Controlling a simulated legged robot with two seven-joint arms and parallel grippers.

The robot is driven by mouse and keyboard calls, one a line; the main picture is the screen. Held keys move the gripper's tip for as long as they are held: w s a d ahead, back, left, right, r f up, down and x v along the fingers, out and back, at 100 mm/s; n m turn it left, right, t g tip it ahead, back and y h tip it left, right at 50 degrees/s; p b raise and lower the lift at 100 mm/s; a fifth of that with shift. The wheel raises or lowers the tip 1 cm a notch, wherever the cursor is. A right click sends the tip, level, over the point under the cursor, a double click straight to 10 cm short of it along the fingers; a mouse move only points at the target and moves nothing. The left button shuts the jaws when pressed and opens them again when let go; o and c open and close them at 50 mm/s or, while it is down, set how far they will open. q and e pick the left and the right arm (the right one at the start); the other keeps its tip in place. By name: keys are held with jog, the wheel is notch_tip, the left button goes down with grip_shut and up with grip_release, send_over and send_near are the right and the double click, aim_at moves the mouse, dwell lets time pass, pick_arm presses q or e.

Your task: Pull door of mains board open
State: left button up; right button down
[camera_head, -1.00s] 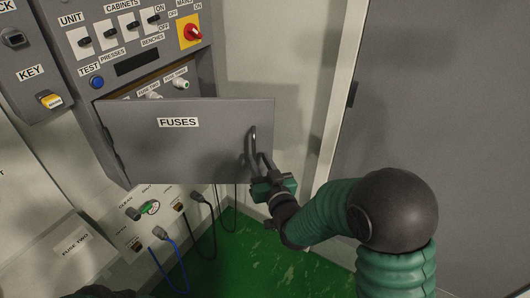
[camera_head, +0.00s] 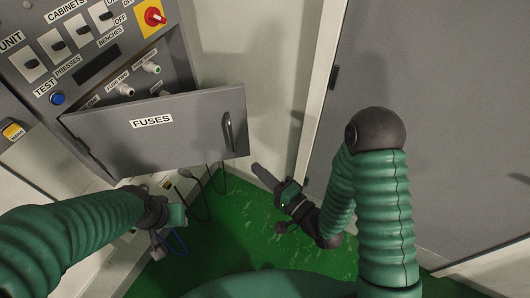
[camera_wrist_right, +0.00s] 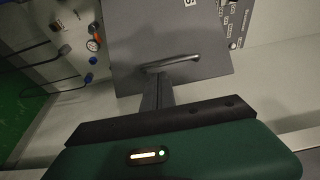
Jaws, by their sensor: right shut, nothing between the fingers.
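The mains board (camera_head: 185,62) is a grey cabinet at the upper left of the head view. Its grey door (camera_head: 150,130), labelled FUSES, stands ajar, with fuse holders (camera_head: 125,89) visible above its top edge. The door's handle (camera_head: 229,132) is a dark bar near its right edge, also seen in the right wrist view (camera_wrist_right: 173,62). My right gripper (camera_head: 258,168) is shut and empty, just right of the door's lower right corner and apart from the handle. My left gripper (camera_head: 168,232) is below the door; its jaw state is unclear.
A red rotary switch on a yellow plate (camera_head: 152,18) and several toggle switches sit above the door. Cables (camera_head: 216,182) hang below it. A large grey door panel (camera_head: 440,110) stands at the right. Green floor (camera_head: 240,235) is open below.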

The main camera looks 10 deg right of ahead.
aim_at(233, 145)
jog(key=x, duration=0.4)
jog(key=p+x, duration=0.1)
jog(key=x, duration=0.3)
jog(key=shift+w+d+f, duration=0.2)
jog(key=shift+d, duration=0.05)
jog(key=shift+s+a, duration=0.15)
jog(key=shift+a, duration=0.2)
jog(key=shift+s+r, duration=0.1)
